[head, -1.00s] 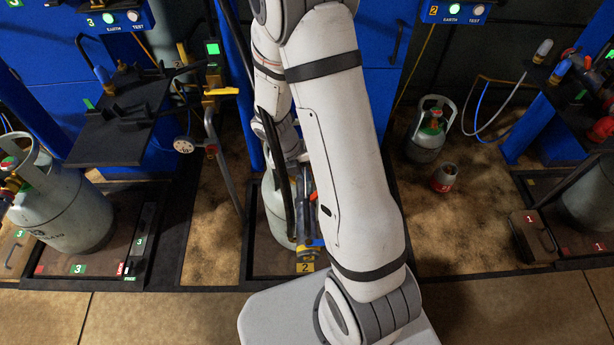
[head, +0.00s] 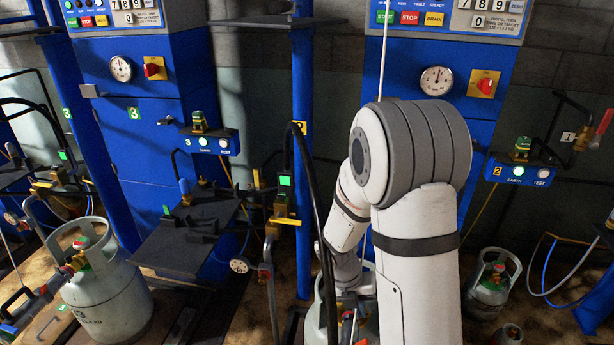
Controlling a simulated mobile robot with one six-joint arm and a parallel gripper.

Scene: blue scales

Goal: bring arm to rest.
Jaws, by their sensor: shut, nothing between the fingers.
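My white arm with grey joints rises in the right half of the head view and bends down behind itself. My gripper (head: 349,312) is at its lower end, small and partly covered by the arm, low in front of a grey gas cylinder (head: 316,318) at the middle station. It is shut with nothing seen in it. The arm and a black hose hide much of that cylinder.
A black hose (head: 322,215) hangs close left of my arm. Blue cabinets (head: 150,90) stand behind. A smaller cylinder (head: 490,285) stands on the floor at right.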

